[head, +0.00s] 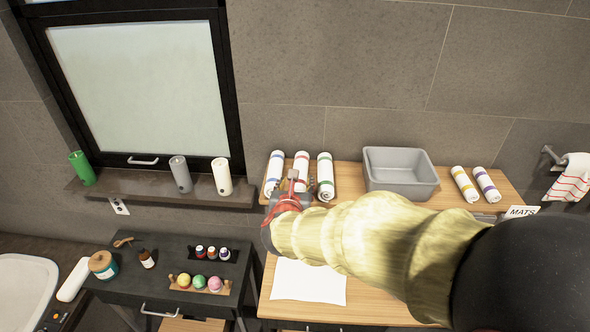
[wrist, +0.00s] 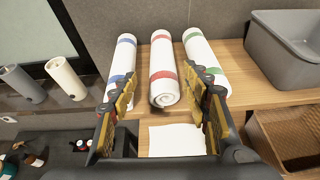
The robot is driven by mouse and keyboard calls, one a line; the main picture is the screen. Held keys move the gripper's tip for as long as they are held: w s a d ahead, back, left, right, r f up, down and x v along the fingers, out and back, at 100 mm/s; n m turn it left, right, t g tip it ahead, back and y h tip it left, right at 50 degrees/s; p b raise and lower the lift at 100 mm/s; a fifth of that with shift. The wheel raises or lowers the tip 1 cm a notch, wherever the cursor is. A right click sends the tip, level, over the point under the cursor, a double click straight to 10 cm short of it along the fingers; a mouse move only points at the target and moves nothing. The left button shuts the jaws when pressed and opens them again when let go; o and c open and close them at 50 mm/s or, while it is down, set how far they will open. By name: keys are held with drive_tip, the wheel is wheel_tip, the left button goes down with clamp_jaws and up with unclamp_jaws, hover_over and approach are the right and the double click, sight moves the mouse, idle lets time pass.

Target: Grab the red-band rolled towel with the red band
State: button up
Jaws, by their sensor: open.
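The red-band rolled towel (wrist: 163,71) lies on the wooden shelf between two other rolled towels, its end facing me. In the head view the red-band towel (head: 301,168) is partly hidden by my gripper. The blue-band towel (wrist: 122,62) lies to its left and the green-band towel (wrist: 203,63) to its right. My gripper (wrist: 162,110) is open and empty, its fingers spread to the left and right of the red-band towel's near end. In the head view my gripper (head: 292,188) is at the front of the towels.
A grey bin (head: 400,172) stands right of the towels. Two more towels, yellow-band (head: 465,184) and purple-band (head: 487,185), lie farther right. A white mat (head: 308,282) lies below the shelf. A woven basket (wrist: 285,135) is at lower right. The neighbouring towels leave narrow gaps.

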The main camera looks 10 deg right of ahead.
sight(301, 173)
drive_tip(key=shift+s+d, duration=0.1)
drive_tip(key=shift+d, duration=0.15)
drive_tip(key=shift+w+d+f, duration=0.15)
drive_tip(key=shift+w+d, duration=0.05)
drive_tip(key=shift+w, duration=0.05)
drive_tip(key=x, duration=0.6)
drive_tip(key=shift+w+a+f, duration=0.1)
drive_tip(key=shift+a, duration=0.05)
drive_tip(key=x, duration=0.5)
drive_tip(key=shift+f, duration=0.15)
drive_tip(key=shift+c, duration=0.4)
drive_tip(key=c, duration=0.8)
drive_tip(key=shift+o, duration=0.2)
